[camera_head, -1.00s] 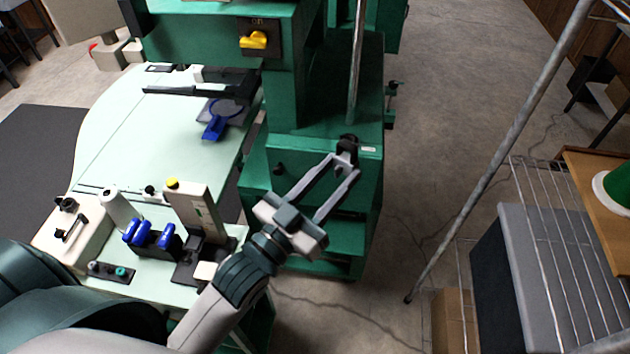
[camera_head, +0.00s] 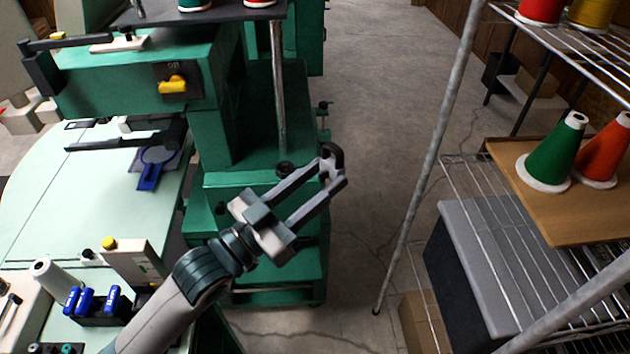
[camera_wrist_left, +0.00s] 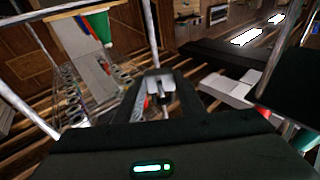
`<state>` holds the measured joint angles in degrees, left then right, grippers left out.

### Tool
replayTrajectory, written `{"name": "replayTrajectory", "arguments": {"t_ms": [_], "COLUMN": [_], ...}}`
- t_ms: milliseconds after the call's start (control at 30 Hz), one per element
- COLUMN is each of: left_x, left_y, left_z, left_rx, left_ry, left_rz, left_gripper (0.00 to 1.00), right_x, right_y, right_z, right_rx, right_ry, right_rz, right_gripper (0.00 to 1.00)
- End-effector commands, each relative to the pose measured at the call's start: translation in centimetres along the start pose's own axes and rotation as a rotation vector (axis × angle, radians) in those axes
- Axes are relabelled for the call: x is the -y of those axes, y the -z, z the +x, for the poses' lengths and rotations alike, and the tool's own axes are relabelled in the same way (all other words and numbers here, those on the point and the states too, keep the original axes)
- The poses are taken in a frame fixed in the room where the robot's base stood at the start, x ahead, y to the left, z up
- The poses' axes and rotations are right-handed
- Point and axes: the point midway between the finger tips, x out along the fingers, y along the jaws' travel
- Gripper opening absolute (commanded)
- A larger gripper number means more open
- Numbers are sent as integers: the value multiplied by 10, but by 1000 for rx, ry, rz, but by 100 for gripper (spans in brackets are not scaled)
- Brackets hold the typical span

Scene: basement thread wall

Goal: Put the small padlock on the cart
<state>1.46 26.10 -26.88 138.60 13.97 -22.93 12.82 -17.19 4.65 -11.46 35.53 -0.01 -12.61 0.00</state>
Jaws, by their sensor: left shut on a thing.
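My left gripper (camera_head: 328,174) is shut on a small dark thing (camera_head: 333,154) with a curved top, which looks like the small padlock. It is held at the fingertips, in the air in front of the green machine. In the left wrist view the fingers show at the centre (camera_wrist_left: 158,88), but the held thing is too small to make out clearly. A wire-shelved metal rack (camera_head: 455,172) stands at the right, apart from the gripper; I cannot tell whether it is the cart. My right gripper is not in view.
On the rack, a wooden board (camera_head: 525,205) bears a green cone (camera_head: 555,150) and an orange cone (camera_head: 603,150) of thread. The concrete floor (camera_head: 375,100) is open.

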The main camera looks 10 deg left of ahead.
Motion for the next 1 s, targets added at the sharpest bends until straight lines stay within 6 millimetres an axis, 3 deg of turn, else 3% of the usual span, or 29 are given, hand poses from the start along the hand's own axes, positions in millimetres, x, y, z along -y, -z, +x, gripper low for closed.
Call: {"name": "replayTrajectory", "arguments": {"t_ms": [467,667,867,1000], "left_x": [1,11,33,51], "left_y": [0,-2,-12,-26], "left_z": [-1,-7,-29,-54], "left_rx": [-1,-1,1,4], "left_ry": [8,79,233,366], "left_rz": [1,12,41,66], "left_gripper": [9,9,9,9], "right_x": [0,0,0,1], "right_y": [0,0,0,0], "right_z": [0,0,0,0], "right_rx": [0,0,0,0], "right_ry": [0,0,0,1], "right_rz": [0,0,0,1], "right_gripper": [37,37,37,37]}}
